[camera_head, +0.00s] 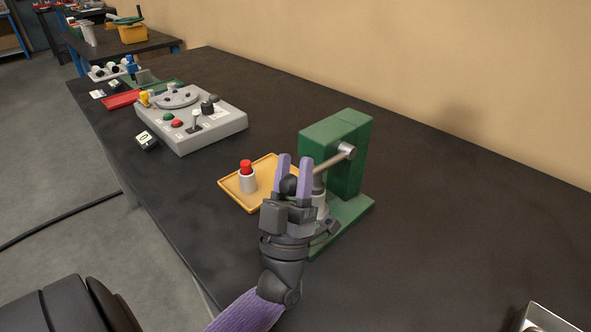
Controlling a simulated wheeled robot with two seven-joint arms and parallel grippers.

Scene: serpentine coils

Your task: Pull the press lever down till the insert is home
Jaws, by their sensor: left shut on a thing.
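The green press (338,140) stands on the dark bench right of centre, on a green base plate. Its metal lever (333,161) runs from a pivot on the upright toward the left, tilted slightly downward, and ends in a dark ball knob. My left gripper (291,172) is shut on this knob, with one purple finger on each side of it. A grey cylindrical part (319,198) of the press shows just behind the gripper. I cannot make out the insert's seat, which my gripper and wrist hide. My right gripper is out of view.
A yellow tray (232,193) left of the press holds a pale cylinder with a red top (247,176). A grey control panel (222,123) sits farther back. A metallic object (541,319) is cut off at bottom right. The bench right of the press is clear.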

